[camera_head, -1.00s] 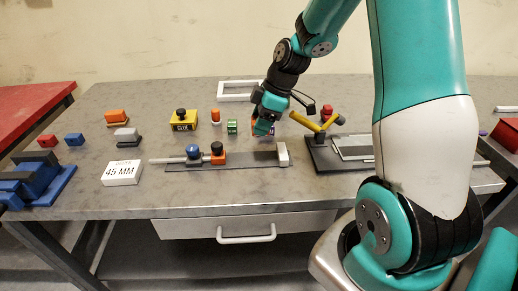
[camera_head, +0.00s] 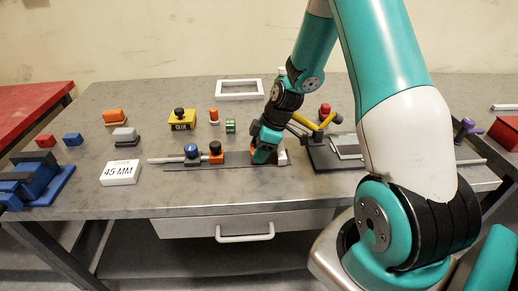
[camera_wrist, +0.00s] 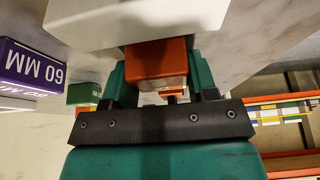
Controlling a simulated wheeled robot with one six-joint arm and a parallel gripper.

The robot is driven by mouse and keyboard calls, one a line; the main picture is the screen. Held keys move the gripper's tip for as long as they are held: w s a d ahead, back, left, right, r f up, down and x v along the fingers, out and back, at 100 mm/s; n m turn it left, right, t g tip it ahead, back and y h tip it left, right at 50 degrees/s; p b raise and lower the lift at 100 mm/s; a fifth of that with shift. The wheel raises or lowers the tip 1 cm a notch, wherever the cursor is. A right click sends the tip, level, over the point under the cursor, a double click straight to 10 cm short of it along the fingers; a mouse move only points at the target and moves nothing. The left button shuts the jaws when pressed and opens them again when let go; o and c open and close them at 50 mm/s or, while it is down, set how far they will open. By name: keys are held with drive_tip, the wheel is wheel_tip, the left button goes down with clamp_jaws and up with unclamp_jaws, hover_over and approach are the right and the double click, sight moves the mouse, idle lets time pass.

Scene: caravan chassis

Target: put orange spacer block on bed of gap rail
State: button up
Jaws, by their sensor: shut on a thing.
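The gap rail (camera_head: 200,167) is a dark, low strip near the front middle of the table. A blue-knobbed piece (camera_head: 191,151) and an orange piece with a black knob (camera_head: 216,153) sit at its left part, and a pale end block (camera_head: 282,157) stands at its right end. My gripper (camera_head: 264,155) is low over the right part of the rail, just left of the end block. In the wrist view its green fingers are shut on the orange spacer block (camera_wrist: 158,62). Whether the block touches the bed is hidden.
A white 45 MM block (camera_head: 121,173) lies left of the rail. A yellow GLUE box (camera_head: 181,121), a small green block (camera_head: 230,126) and a white frame (camera_head: 240,89) stand behind. A dark fixture with yellow handles (camera_head: 322,127) is close on the right.

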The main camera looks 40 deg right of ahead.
drive_tip(key=o, duration=0.9)
drive_tip(key=v, duration=1.1)
drive_tip(key=s+a+r+m+g, duration=0.1)
drive_tip(key=s+a+r, duration=0.3)
drive_tip(key=a, duration=0.5)
drive_tip(key=s+a+r+m, duration=0.1)
drive_tip(key=s+a+r, duration=0.3)
drive_tip(key=a, duration=0.5)
drive_tip(key=s+a, duration=0.2)
drive_tip(key=s, duration=0.2)
drive_tip(key=s+a+r+m+g, duration=0.1)
drive_tip(key=s+a, duration=0.2)
drive_tip(key=s, duration=0.1)
drive_tip(key=s+a+r+m+b, duration=0.1)
drive_tip(key=s+a, duration=0.1)
drive_tip(key=s, duration=0.2)
drive_tip(key=shift+a+y, duration=0.3)
drive_tip(key=shift+a, duration=0.1)
